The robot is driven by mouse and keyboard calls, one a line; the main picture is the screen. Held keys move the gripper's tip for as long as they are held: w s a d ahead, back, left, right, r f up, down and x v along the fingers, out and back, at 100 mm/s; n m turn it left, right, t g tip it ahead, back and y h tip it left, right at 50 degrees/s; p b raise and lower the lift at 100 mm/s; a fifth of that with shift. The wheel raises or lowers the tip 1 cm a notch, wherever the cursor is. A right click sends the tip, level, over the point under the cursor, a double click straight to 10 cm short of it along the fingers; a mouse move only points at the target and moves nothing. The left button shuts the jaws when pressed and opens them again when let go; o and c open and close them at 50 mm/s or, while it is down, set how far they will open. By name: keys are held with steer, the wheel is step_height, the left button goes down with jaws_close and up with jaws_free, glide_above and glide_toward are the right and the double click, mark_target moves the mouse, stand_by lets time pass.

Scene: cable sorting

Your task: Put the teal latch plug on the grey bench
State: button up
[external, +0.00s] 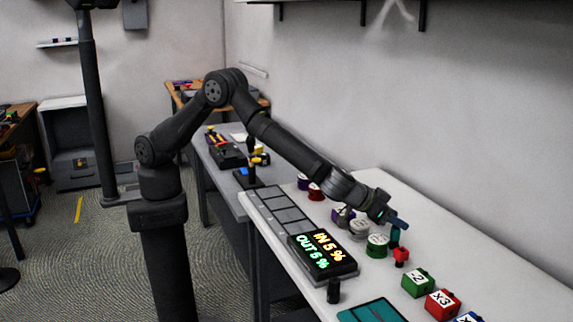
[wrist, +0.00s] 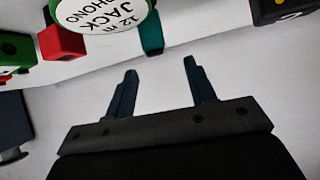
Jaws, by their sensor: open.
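The teal latch plug (external: 394,238) stands on the white bench, just below my gripper (external: 400,222) in the external view.
On the white bench, a green spool (external: 377,246) and a red plug (external: 401,257) stand close to the teal plug. Green (external: 418,284) and red (external: 443,304) blocks are nearer the camera. A display box (external: 322,255) and a grey compartment tray (external: 267,198) lie to the left.

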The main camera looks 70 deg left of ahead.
mark_target(392, 232)
steer(key=f, duration=0.5)
steer(key=shift+w, duration=0.2)
steer(key=shift+x, duration=1.15)
steer(key=shift+w+r, duration=0.1)
steer(key=shift+r, duration=0.05)
steer(key=shift+c, duration=0.2)
jaws_close()
